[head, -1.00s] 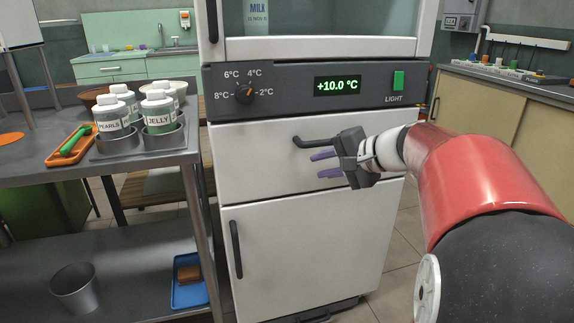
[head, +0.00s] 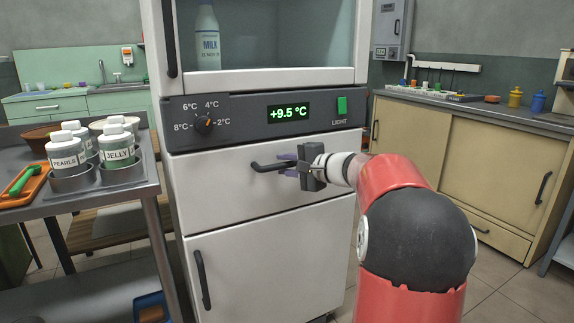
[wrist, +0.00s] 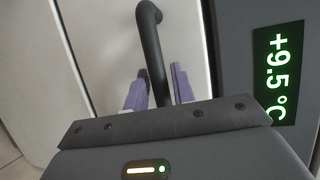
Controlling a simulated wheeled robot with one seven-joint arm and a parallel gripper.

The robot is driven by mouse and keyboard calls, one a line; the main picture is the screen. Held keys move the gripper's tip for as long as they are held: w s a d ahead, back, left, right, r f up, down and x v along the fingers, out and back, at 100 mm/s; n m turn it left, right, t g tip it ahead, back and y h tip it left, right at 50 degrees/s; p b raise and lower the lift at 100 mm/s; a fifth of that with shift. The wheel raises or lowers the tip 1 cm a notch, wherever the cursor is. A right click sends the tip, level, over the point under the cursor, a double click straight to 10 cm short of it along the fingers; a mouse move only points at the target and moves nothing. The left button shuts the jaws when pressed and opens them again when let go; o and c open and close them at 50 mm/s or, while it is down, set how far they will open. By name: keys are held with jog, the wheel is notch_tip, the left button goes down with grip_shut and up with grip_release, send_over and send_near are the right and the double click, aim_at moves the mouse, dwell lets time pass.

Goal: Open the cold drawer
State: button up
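The cold drawer (head: 230,185) is the white front below the fridge's grey control panel in the head view; it looks shut, flush with the cabinet. Its dark bar handle (head: 264,167) runs across the upper part of the front. My gripper (head: 287,165) is at the right part of the handle, one purple finger above the bar and one below. In the wrist view the handle (wrist: 151,38) passes between the two fingers (wrist: 157,85), which stand apart on either side of it. I see no clear grip on the bar.
The control panel (head: 250,118) reads +9.5 °C, with a dial and green light switch. A lower door (head: 265,260) has its own handle. A metal table (head: 110,195) with bottles stands left. A beige counter (head: 470,150) stands right, with open floor before it.

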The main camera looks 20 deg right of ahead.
grip_shut()
dwell(0.3)
jog(key=shift+s+f+b, duration=0.1)
jog(key=shift+s+b, duration=0.2)
jog(key=s+b, duration=0.8)
jog(key=s, duration=1.5)
jog(key=shift+d, duration=0.35)
grip_release()
